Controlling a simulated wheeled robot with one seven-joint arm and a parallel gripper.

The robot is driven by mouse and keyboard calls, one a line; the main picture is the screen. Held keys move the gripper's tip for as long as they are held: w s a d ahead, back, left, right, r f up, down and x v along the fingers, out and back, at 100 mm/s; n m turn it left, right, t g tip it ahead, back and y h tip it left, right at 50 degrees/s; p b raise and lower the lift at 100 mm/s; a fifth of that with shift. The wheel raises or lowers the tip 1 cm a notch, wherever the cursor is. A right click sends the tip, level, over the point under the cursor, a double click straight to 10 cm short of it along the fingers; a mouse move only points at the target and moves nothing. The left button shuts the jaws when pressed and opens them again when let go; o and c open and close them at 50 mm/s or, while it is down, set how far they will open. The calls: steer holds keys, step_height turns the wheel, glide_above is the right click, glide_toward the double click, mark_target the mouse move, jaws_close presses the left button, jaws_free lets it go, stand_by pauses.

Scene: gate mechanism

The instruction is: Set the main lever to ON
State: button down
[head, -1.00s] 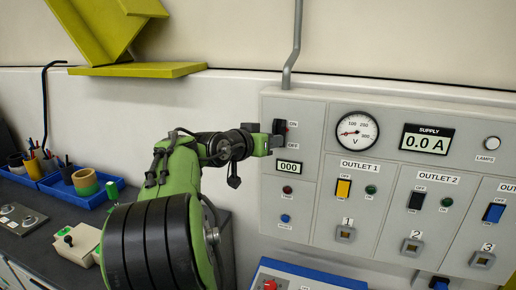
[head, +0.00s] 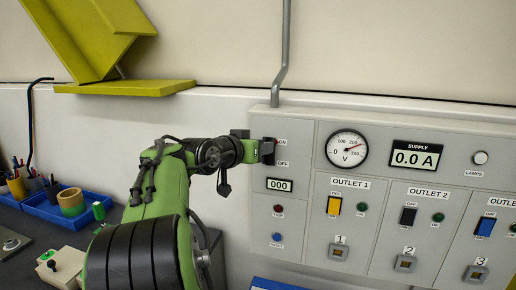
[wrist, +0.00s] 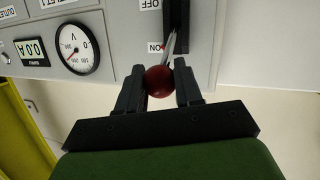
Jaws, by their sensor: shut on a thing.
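The main lever has a red ball knob (wrist: 158,80) on a thin metal shaft that comes out of a black slot housing (wrist: 178,25). In the wrist view the knob is between my gripper's two dark fingers (wrist: 160,88), which are shut on it. The knob is beside the ON label (wrist: 155,47), away from the OFF label (wrist: 149,4); this view is upside down. In the head view my gripper (head: 262,151) is at the panel's upper left, level with the upper part of the lever housing. It hides the knob there.
The grey panel carries a voltmeter (head: 346,149) with its needle toward the upper right, a supply display (head: 415,157) reading 0.0 A and several outlet switches. A grey conduit (head: 284,50) rises above the lever. A blue tray (head: 72,213) stands at left.

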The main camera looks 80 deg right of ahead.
steer(key=c, duration=0.8)
jaws_free()
steer(key=p+v, duration=0.2)
steer(key=v, duration=1.3)
steer(key=shift+a+r+p, duration=0.15)
steer(key=shift+a+p, duration=0.15)
steer(key=shift+a, duration=0.05)
steer(key=shift+w, duration=0.15)
